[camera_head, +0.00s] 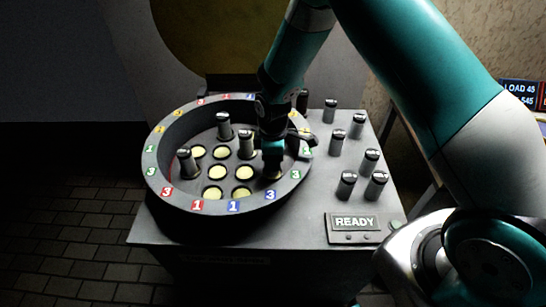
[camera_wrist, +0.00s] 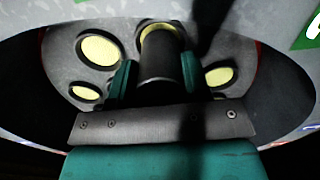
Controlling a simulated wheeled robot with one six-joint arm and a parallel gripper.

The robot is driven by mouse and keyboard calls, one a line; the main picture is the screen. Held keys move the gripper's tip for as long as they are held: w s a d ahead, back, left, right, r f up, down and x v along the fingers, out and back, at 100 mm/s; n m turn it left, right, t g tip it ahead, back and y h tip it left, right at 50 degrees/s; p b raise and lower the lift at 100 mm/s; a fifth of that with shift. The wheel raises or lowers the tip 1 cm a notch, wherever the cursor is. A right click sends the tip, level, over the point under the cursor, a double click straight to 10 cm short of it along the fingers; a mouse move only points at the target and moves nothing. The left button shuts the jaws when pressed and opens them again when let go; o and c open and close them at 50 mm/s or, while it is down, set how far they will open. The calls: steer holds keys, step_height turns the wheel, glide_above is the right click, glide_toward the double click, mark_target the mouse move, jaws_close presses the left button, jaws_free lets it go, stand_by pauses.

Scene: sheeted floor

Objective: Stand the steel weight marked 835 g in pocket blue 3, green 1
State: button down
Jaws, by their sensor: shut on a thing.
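My gripper (camera_head: 272,152) is low over the right part of the round dark tray (camera_head: 160,182). In the wrist view its two teal fingers (camera_wrist: 157,78) are shut on a dark cylindrical weight (camera_wrist: 160,62). The weight's far end overlaps a yellow-floored pocket (camera_wrist: 158,31); I cannot tell whether it is above the pocket or partly in it. Its marking is not visible. The tray rim bears coloured number tags, including a blue 3 (camera_head: 270,195) at the front and a green tag (camera_head: 295,174) at the right.
Weights stand inside the tray at the left (camera_head: 187,163), back (camera_head: 223,126) and middle (camera_head: 246,143). Several more weights (camera_head: 347,184) stand on the grey table right of the tray. A READY panel (camera_head: 355,222) sits at the front right. Empty pockets (camera_head: 214,193) lie toward the front.

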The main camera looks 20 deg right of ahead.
steer(key=shift+f, duration=0.25)
steer(key=c, duration=0.5)
jaws_free()
step_height(320, 180, up, 18)
steer(key=b, duration=0.2)
steer(key=s+a+r+m+y, duration=0.2)
steer(key=s+r, duration=0.3)
steer(key=s, duration=0.8)
steer(key=s+a+r+m+y, duration=0.2)
steer(key=s+r+m, duration=0.2)
steer(key=s, duration=0.9)
steer(key=shift+a+r+m, duration=0.3)
steer(key=shift+a+r, duration=0.1)
steer(key=shift+r, duration=0.15)
